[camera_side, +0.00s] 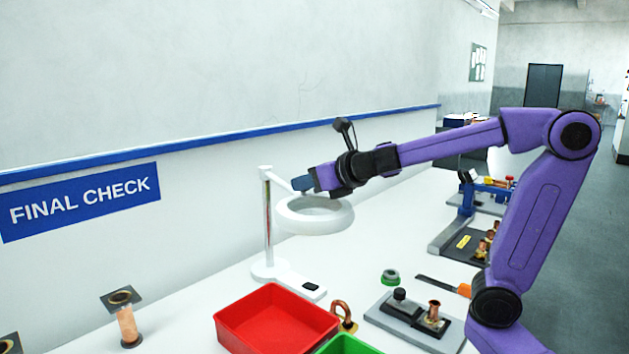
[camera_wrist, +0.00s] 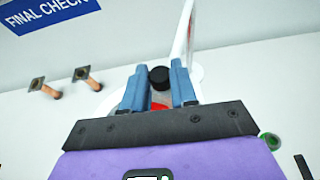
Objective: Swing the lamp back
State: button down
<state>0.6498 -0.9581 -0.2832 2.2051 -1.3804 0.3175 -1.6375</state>
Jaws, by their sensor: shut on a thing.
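The lamp is a white ring head (camera_side: 313,217) on a short arm from an upright post (camera_side: 267,225), which stands on a white base on the bench. My gripper (camera_side: 303,184) is at the far upper rim of the ring head, with blue fingers. In the wrist view, its two fingers (camera_wrist: 160,85) are on either side of a black knob (camera_wrist: 159,77), shut on it. White parts of the lamp (camera_wrist: 182,38) show around and beyond the fingers. The fingers hide part of the ring.
A red tray (camera_side: 262,340) and a green tray (camera_side: 348,346) stand in front of the lamp. A grey fixture (camera_side: 398,325) with copper parts, a green ring (camera_side: 390,277) and an orange-handled tool (camera_side: 463,290) lie right. A flanged copper part (camera_side: 128,325) stands left. The wall is behind.

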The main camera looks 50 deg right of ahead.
jog(key=shift+w+a+m+h, duration=0.3)
jog(key=shift+a+h, duration=0.1)
jog(key=shift+a, duration=0.45)
jog(key=w+a+m+g+h, duration=0.3)
jog(key=w+a+m+h, duration=0.4)
jog(key=w+a, duration=0.3)
jog(key=shift+a+h, duration=0.3)
jog(key=shift+a, duration=0.35)
jog(key=shift+w, duration=0.1)
jog(key=c, duration=0.9)
grip_release()
jog(key=v, duration=1.7)
jog(key=shift+a+r, duration=0.2)
jog(key=shift+r, duration=0.1)
